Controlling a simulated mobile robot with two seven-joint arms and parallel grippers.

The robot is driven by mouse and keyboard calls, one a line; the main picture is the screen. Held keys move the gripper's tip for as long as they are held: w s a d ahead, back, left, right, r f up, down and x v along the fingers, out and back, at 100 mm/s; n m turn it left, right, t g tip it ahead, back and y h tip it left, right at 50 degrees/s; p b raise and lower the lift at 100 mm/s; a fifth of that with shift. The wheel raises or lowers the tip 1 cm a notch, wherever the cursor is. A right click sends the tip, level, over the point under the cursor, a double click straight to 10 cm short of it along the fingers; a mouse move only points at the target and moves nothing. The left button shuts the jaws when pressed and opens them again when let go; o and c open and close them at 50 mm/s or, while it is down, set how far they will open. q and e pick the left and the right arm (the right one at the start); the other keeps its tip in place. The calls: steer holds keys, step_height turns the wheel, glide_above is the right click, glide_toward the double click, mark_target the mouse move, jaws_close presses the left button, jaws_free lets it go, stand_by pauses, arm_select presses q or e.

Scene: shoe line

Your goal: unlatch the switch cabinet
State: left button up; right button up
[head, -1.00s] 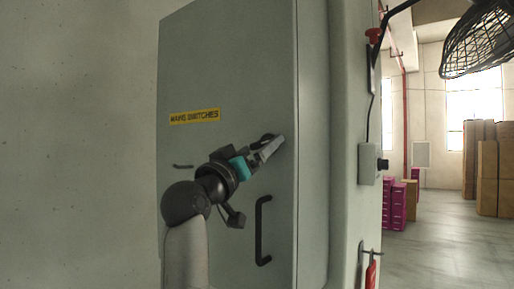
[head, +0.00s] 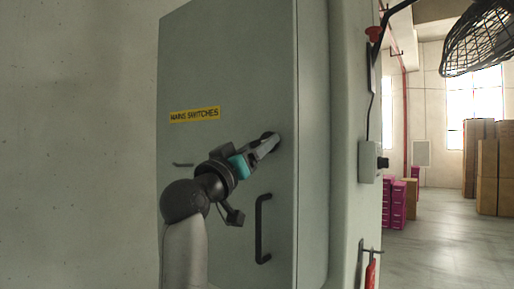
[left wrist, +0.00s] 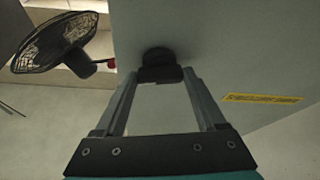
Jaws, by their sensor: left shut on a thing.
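The switch cabinet (head: 230,60) is a grey-green wall box with a yellow "MAINS SWITCHES" label (head: 195,115). Its dark latch (head: 270,134) sits near the right edge of the door, above a black bar handle (head: 260,230). My left gripper (head: 267,147) reaches up to the latch and is shut on it. In the left wrist view both fingers (left wrist: 160,76) close on the lower part of the dark latch (left wrist: 157,56). The fingers partly hide the latch in the head view. The door looks closed. My right gripper is not in view.
A grey column stands right of the cabinet, with a small control box (head: 370,163) and a red tag (head: 370,274) on a hook. A black wire-cage lamp (head: 480,38) hangs at upper right. Magenta crates (head: 398,200) and brown boxes (head: 487,170) stand far back on open floor.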

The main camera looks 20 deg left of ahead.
arm_select(q)
steer(key=m+h+b, duration=0.1)
steer(key=m+h, duration=0.1)
steer(key=m, duration=0.2)
steer(key=shift+a+g, duration=0.1)
steer(key=shift+g, duration=0.2)
steer(key=shift+m, duration=0.3)
steer(key=o, duration=1.3)
steer(key=shift+s+f, duration=0.1)
